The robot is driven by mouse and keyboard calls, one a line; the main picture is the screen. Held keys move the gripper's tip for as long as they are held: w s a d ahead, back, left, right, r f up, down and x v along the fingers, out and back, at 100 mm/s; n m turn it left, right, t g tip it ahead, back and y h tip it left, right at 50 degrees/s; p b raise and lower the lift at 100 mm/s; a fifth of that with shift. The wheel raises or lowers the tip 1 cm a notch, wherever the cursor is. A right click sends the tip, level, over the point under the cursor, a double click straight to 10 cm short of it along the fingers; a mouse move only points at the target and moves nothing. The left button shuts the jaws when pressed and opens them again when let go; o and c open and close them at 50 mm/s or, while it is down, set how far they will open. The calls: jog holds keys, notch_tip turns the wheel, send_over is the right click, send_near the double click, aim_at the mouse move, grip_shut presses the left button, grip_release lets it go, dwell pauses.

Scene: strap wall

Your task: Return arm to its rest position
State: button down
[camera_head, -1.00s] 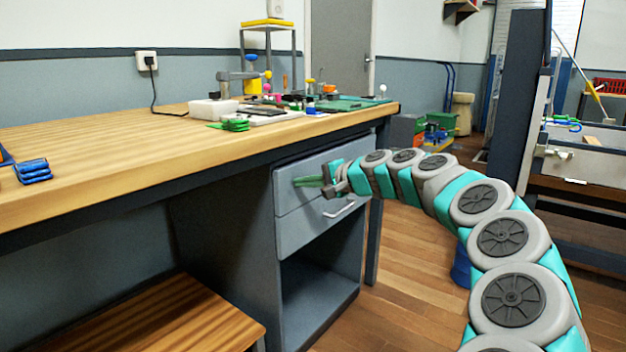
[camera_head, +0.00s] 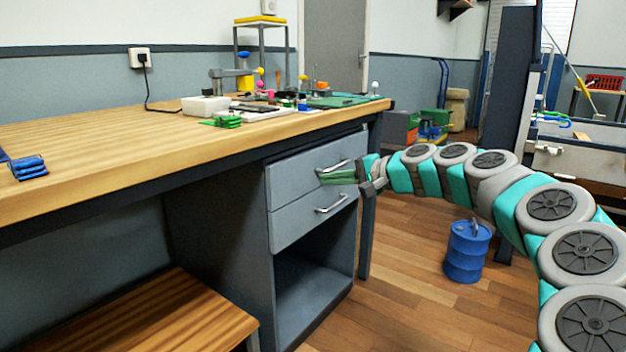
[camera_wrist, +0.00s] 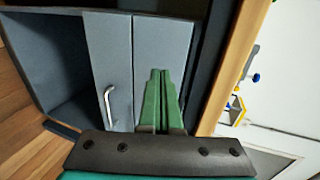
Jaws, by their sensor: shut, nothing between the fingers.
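My gripper (camera_head: 338,177) is at the end of my arm, in front of the grey drawer unit (camera_head: 290,262) under the workbench. Its two green fingers lie together with nothing between them. In the head view they overlap the upper drawer (camera_head: 290,181), just below its handle (camera_head: 333,166); I cannot tell whether they touch it. In the wrist view the shut fingers (camera_wrist: 158,98) point at the drawer fronts, and one drawer handle (camera_wrist: 109,106) shows to their left. Both drawers look closed. My arm reaches in from the right of the head view.
The wooden workbench (camera_head: 110,150) runs along the left, with tools and green and blue straps on top. A low wooden bench (camera_head: 165,315) stands below it. A blue drum (camera_head: 467,252) stands on the floor below my arm. Wooden floor is clear between drum and drawer unit.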

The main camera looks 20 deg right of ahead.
jog(key=s+a+f+n+g+h+p, duration=0.25)
jog(key=s+a+n+g+p, duration=0.4)
jog(key=s+a, duration=1.35)
jog(key=s+d+f+n+g+h+p, duration=0.1)
jog(key=s+d+f+g+h, duration=0.1)
jog(key=s, duration=0.7)
jog(key=s+d+f+n+g+h+p, duration=0.1)
jog(key=s+d+f+g+h, duration=0.1)
jog(key=s+d+f, duration=0.3)
jog(key=s+d+f+n+g+h+p, duration=0.1)
jog(key=s+d+f+n+g+h, duration=0.1)
jog(key=s, duration=1.1)
notch_tip(320, 180, down, 3)
jog(key=shift+s+d+r+g, duration=0.15)
jog(key=shift+d+g, duration=0.3)
jog(key=shift+d, duration=0.5)
jog(key=shift+h, duration=0.25)
